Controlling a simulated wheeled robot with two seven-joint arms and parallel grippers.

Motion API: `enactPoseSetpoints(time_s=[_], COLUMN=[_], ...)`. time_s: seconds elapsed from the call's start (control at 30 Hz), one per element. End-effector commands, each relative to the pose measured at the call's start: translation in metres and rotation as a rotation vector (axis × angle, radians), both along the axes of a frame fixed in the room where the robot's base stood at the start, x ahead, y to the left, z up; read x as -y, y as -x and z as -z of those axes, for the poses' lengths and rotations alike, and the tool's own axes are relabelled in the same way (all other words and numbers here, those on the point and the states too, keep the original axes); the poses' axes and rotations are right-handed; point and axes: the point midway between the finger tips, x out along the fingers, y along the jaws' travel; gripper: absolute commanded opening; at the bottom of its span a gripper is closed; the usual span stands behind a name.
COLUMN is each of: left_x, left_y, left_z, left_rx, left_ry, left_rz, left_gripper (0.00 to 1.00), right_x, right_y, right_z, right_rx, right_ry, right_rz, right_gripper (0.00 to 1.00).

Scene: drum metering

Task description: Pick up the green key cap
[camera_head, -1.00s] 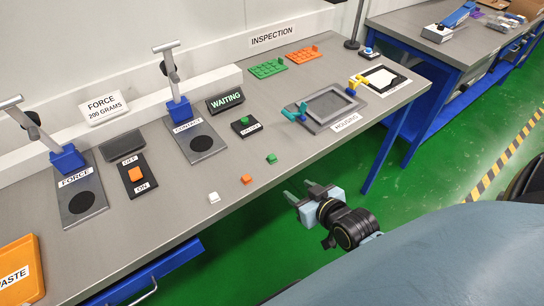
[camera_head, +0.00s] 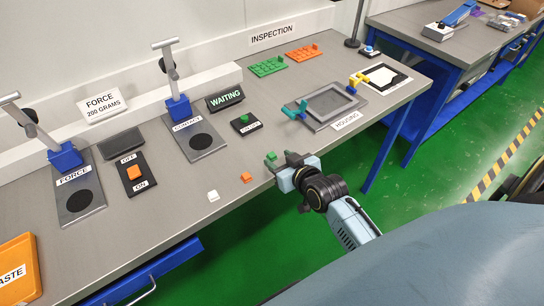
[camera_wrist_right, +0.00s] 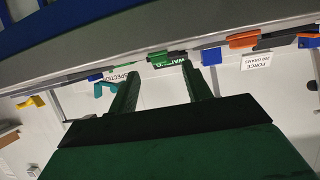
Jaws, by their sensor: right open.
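The green key cap (camera_head: 271,155) is a small green block on the grey bench near its front edge. My right gripper (camera_head: 273,162) is open at the bench edge, its fingers reaching in at the cap. The cap shows by the fingertips; I cannot tell whether they touch it. In the right wrist view the two fingers (camera_wrist_right: 162,82) are apart, with green and dark shapes beyond their tips; I cannot tell which is the cap. My left gripper is not in view.
An orange cap (camera_head: 246,177) and a white cap (camera_head: 213,195) lie left along the front edge. A black pad with a green button (camera_head: 244,122) is behind. The grey housing tray (camera_head: 331,104) stands to the right. Bare bench surrounds the caps.

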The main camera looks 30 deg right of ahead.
Motion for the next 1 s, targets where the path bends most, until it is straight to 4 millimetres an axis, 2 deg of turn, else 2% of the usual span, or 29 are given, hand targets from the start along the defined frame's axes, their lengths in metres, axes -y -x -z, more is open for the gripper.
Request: enactPoseSetpoints(time_s=[0.1,0.2,0.47,0.83,1.0], left_x=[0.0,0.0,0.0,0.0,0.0], left_y=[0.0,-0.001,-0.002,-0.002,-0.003], left_z=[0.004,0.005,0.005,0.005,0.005], left_rx=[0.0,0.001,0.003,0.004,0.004], left_ry=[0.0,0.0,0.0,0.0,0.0], left_rz=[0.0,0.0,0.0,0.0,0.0], left_gripper=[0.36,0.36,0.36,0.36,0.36], right_x=[0.0,0.0,0.0,0.0,0.0], right_y=[-0.018,-0.026,-0.028,-0.027,-0.027], right_z=[0.008,0.011,0.012,0.012,0.012], right_rx=[0.002,0.002,0.0,0.0,0.0], right_ry=[-0.002,-0.001,0.0,0.0,0.0], right_rz=[0.001,0.0,0.0,0.0,0.0], right_gripper=[0.49,0.49,0.49,0.02,0.01])
